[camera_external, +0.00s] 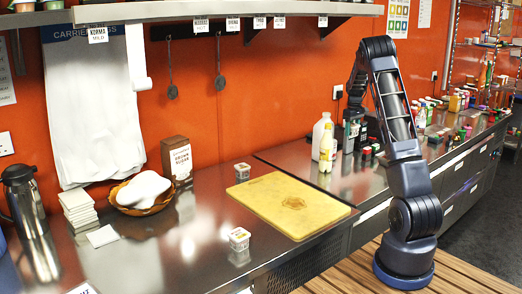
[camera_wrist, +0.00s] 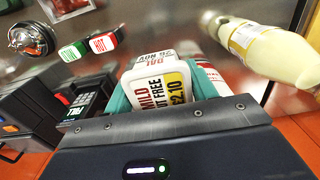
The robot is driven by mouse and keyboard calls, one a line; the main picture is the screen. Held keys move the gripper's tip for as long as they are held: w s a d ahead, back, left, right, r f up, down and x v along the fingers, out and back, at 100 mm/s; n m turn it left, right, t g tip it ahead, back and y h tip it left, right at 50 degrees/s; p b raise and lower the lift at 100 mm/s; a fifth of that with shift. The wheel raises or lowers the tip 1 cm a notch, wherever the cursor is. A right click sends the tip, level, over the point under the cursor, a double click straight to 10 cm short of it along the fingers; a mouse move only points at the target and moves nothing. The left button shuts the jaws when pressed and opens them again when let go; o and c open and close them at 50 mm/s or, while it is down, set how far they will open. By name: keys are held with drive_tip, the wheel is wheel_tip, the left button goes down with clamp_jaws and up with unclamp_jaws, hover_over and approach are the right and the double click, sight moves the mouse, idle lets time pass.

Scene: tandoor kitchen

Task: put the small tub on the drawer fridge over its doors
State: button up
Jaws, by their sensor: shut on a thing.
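My gripper (camera_wrist: 162,72), with teal fingers, is shut on a small white tub (camera_wrist: 165,88). The tub's label reads "MILD", "NUT FREE" and "£2.10". In the external view my arm reaches over the back-right steel counter, which has drawer or door fronts below and seems to be the drawer fridge (camera_external: 452,190). There my gripper (camera_external: 352,122) is small and dark against the clutter, and the held tub cannot be made out. Whether the tub touches the steel top is unclear.
Two similar tubs (camera_external: 239,238) (camera_external: 242,170) stand by a yellow board (camera_external: 270,200). Bare steel lies right of the board.

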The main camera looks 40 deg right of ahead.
sight(349, 163)
wheel_tip(349, 163, down, 15)
drive_tip(key=shift+r, duration=0.15)
idle(0.4)
drive_tip(key=o, duration=1.1)
drive_tip(key=shift+c, duration=0.2)
